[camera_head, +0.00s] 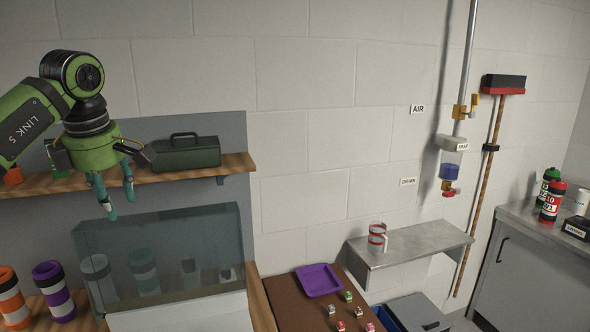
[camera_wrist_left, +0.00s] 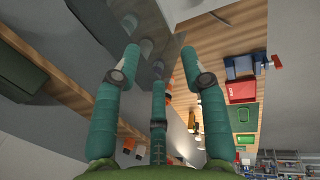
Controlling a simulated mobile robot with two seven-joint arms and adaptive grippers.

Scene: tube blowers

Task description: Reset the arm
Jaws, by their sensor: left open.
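My left gripper (camera_head: 116,192) hangs from the green arm at the upper left of the head view, with its teal fingers pointing down. It is in front of the wooden wall shelf and above the glass-fronted case. In the left wrist view its teal fingers (camera_wrist_left: 156,62) are spread apart with nothing between them. The gripper is open and empty. My right gripper does not show in either view.
A wooden shelf (camera_head: 235,166) holds a dark green toolbox (camera_head: 188,153). Below is a glass case (camera_head: 205,235), with orange and purple tubes (camera_head: 54,290) at left. A purple tray (camera_head: 318,280) lies on a brown surface.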

